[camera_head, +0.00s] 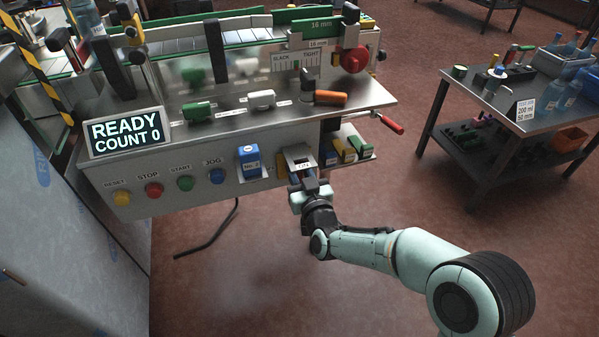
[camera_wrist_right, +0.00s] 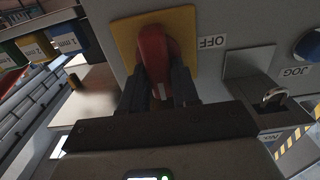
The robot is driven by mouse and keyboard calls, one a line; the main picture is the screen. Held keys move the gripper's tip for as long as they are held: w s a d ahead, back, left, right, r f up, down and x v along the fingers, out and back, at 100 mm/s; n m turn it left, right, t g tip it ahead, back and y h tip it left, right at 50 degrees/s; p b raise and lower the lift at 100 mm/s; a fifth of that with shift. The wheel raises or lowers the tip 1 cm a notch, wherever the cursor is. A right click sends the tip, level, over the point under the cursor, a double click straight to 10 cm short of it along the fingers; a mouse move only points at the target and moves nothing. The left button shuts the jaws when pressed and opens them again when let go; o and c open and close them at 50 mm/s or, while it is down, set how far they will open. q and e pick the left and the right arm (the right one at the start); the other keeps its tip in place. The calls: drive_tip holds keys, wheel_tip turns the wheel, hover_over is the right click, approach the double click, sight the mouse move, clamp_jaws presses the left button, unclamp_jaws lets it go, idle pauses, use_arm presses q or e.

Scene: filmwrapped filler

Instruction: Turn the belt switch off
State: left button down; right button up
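The belt switch is a red handle (camera_wrist_right: 154,52) on a yellow plate (camera_wrist_right: 187,33), with a label reading OFF (camera_wrist_right: 212,42) beside the plate, upside down in the right wrist view. In the head view the yellow plate (camera_head: 282,164) shows only partly on the machine's front panel, and my right gripper (camera_head: 302,176) covers the handle. In the right wrist view my right gripper's (camera_wrist_right: 159,88) dark fingers lie on both sides of the handle, close against it. The handle points down between them, toward the palm. My left gripper is in neither view.
Reset (camera_head: 122,198), stop (camera_head: 153,190), start (camera_head: 186,183) and jog (camera_head: 217,176) buttons line the panel left of the switch. Small coloured bins (camera_head: 350,153) sit close right. The display (camera_head: 127,131) reads READY, COUNT 0.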

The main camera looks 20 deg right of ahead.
clamp_jaws()
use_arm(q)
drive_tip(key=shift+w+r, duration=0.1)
use_arm(e)
drive_tip(key=shift+a+n+p, duration=0.1)
drive_tip(key=shift+n+p, duration=0.5)
drive_tip(key=shift+n, duration=0.5)
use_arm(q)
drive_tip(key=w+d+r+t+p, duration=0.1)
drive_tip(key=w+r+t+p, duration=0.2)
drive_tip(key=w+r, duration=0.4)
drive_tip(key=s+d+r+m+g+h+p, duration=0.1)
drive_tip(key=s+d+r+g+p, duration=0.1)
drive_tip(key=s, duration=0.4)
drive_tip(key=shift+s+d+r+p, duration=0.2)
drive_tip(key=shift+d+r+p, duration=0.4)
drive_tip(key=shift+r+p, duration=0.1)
use_arm(e)
drive_tip(key=shift+a+f+n, duration=0.15)
drive_tip(key=shift+f+n, duration=0.05)
drive_tip(key=shift+n, duration=2.45)
drive_tip(key=shift+a+f+n, duration=0.15)
drive_tip(key=shift+n, duration=2.45)
drive_tip(key=shift+a+f+n, duration=0.15)
drive_tip(key=shift+f+n, duration=0.05)
drive_tip(key=shift+n, duration=2.45)
